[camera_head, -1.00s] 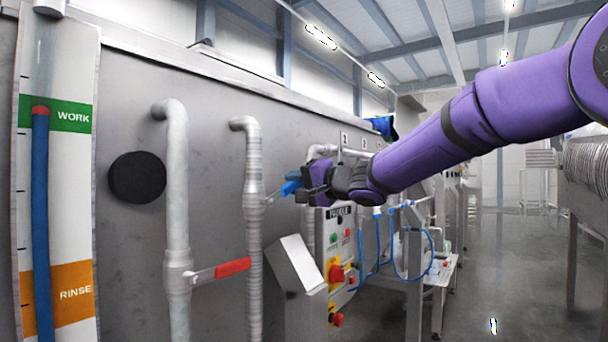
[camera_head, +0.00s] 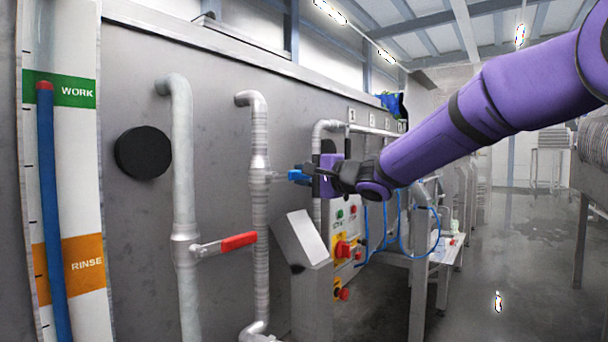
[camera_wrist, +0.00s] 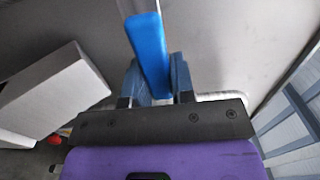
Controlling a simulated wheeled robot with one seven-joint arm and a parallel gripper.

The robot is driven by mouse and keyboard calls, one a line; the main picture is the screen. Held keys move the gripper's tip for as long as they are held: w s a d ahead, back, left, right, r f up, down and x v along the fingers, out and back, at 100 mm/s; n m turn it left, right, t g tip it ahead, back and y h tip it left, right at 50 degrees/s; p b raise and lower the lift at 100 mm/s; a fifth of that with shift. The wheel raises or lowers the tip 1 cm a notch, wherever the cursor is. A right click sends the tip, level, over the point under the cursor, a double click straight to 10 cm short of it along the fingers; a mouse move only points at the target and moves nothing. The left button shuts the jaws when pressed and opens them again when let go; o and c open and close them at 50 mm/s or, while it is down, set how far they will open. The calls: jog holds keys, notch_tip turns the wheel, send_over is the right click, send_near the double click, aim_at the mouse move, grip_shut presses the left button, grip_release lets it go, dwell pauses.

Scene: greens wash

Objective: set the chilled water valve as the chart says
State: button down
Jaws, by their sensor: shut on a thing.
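The handle lies about level, pointing right. My gripper (camera_head: 308,175) is shut on its outer end. In the wrist view the blue handle (camera_wrist: 148,50) runs between my fingers (camera_wrist: 157,82). A second valve with a red handle (camera_head: 238,242) is on the smooth pipe to the left, its handle also pointing right. A gauge (camera_head: 72,170) at far left has a green WORK band and an orange RINSE band. Its blue column's red top stands within the WORK band.
A sloped grey box (camera_head: 303,240) stands just below my gripper. A control panel (camera_head: 345,245) with red and green buttons is behind it. A black round knob (camera_head: 143,152) juts from the wall. The floor (camera_head: 520,260) at right is largely open.

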jog(key=shift+f, duration=0.15)
jog(key=c, duration=1)
grip_release()
jog(key=shift+o, duration=0.2)
jog(key=shift+d, duration=0.1)
jog(key=v, duration=1)
jog(key=shift+s+d, duration=0.25)
jog(key=shift+s, duration=0.05)
